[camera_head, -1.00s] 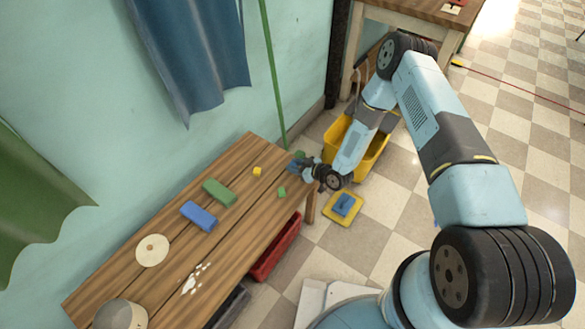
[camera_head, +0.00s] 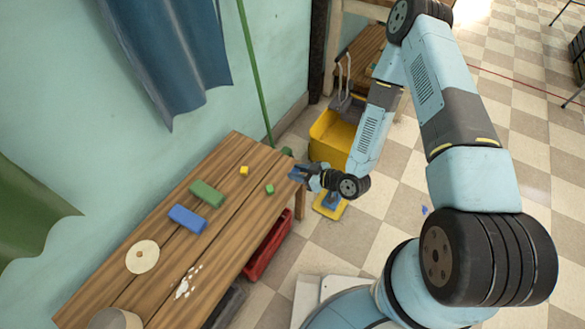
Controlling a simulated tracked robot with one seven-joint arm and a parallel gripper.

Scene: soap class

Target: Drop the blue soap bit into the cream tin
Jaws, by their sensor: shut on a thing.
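My gripper (camera_head: 299,173) is at the far right end of the wooden table (camera_head: 150,235), shut, with blue showing at its tips. I take this for the blue soap bit, though its outline cannot be told from the fingers.
A red crate (camera_head: 267,246) is below; a yellow bucket (camera_head: 328,138) stands beyond.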

